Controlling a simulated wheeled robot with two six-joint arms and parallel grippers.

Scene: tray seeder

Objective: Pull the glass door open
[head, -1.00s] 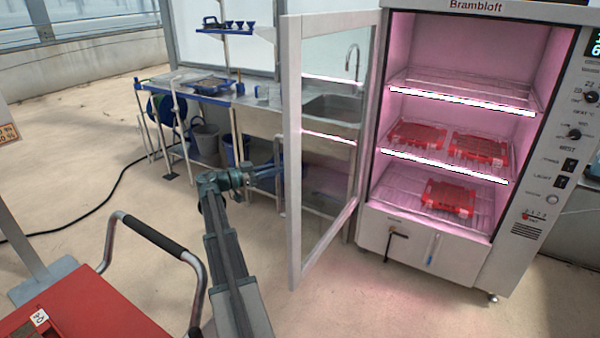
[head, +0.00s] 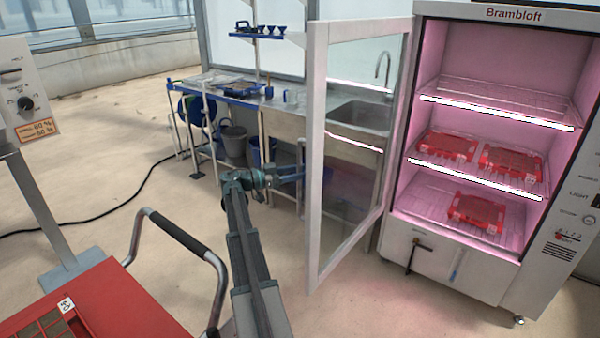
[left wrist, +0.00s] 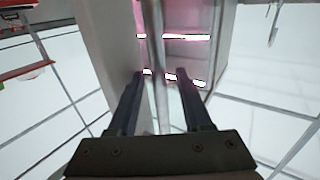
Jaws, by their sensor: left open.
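The glass door (head: 314,200) of the pink-lit cabinet (head: 480,12) stands wide open, swung out toward me, with its white frame edge facing my left arm. A slim upright handle bar (head: 300,203) runs along the door's outer side. My left gripper (head: 294,174) is at this bar, and its fingers are open. In the left wrist view, the bar (left wrist: 156,40) passes between the two spread fingers of my left gripper (left wrist: 160,76), with gaps visible on both sides. My right gripper is not in view.
Red trays (head: 512,160) lie on the cabinet's wire shelves. A red cart with a black-gripped handle (head: 178,230) stands at the lower left, close to my left arm. A bench with a sink (head: 355,117) is behind the door. The floor between cart and door is clear.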

